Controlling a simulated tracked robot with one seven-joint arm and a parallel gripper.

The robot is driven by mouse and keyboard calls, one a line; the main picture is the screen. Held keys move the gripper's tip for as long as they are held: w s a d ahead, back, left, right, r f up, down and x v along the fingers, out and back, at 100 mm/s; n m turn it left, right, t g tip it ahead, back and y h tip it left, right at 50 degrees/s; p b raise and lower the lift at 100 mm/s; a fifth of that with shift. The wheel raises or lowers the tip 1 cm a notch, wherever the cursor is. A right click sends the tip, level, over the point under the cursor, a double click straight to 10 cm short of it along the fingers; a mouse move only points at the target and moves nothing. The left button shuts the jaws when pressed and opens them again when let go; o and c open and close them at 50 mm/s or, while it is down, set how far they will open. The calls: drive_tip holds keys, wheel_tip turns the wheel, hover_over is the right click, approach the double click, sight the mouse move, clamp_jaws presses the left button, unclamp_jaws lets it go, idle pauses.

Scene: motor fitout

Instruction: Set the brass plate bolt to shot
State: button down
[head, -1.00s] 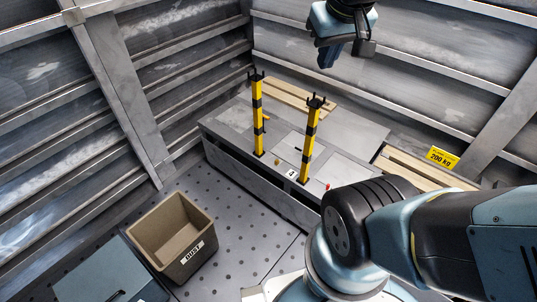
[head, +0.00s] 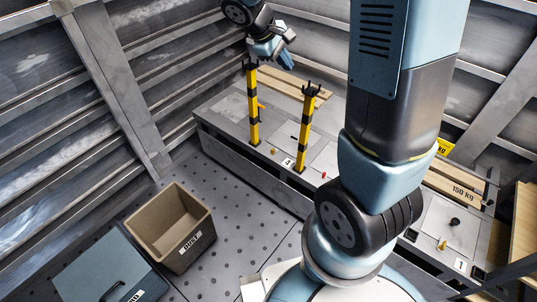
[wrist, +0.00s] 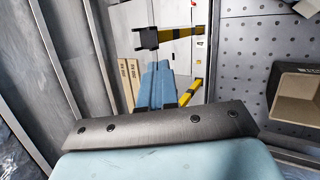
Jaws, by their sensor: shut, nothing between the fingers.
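Small brass-coloured fittings show on the long grey bench (head: 225,125) in the head view. One brass fitting (head: 273,151) is by the foot of the left yellow-black post, and another (head: 443,244) is at the right end, near a label "1". They are too small to tell which is the plate bolt or how it is set. My gripper (head: 286,60) is shut and empty, in the air above and behind the posts. Its blue fingers (wrist: 157,85) show in the wrist view, with no bolt clearly visible near them.
Two upright yellow-black posts, left (head: 253,105) and right (head: 304,130), rise from the bench below my gripper. Wooden planks (head: 285,84) lie behind. A brown "DUST" bin (head: 172,228) stands on the perforated floor. Ribbed metal walls enclose the bench.

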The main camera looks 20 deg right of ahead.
drive_tip(key=w+a+f+n+t+h, duration=0.1)
drive_tip(key=w+a+f+n, duration=0.2)
drive_tip(key=f, duration=0.5)
drive_tip(key=w+a+f+n+h, duration=0.1)
drive_tip(key=w+f+n+h, duration=0.2)
drive_tip(key=f, duration=0.6)
drive_tip(key=w+a+f+n+t, duration=0.1)
drive_tip(key=w+a+f+n, duration=0.2)
drive_tip(key=w+f, duration=0.35)
drive_tip(key=s+a+f+n+t, duration=0.2)
drive_tip(key=f+n, duration=0.2)
drive_tip(key=f, duration=0.9)
drive_tip(key=s+a+f+n+t, duration=0.2)
drive_tip(key=s+f+n, duration=0.1)
drive_tip(key=f, duration=1.1)
drive_tip(key=shift+s+f+n+y, duration=0.15)
drive_tip(key=shift+f+n+y, duration=0.2)
drive_tip(key=shift+n, duration=0.55)
drive_tip(key=shift+a, duration=0.1)
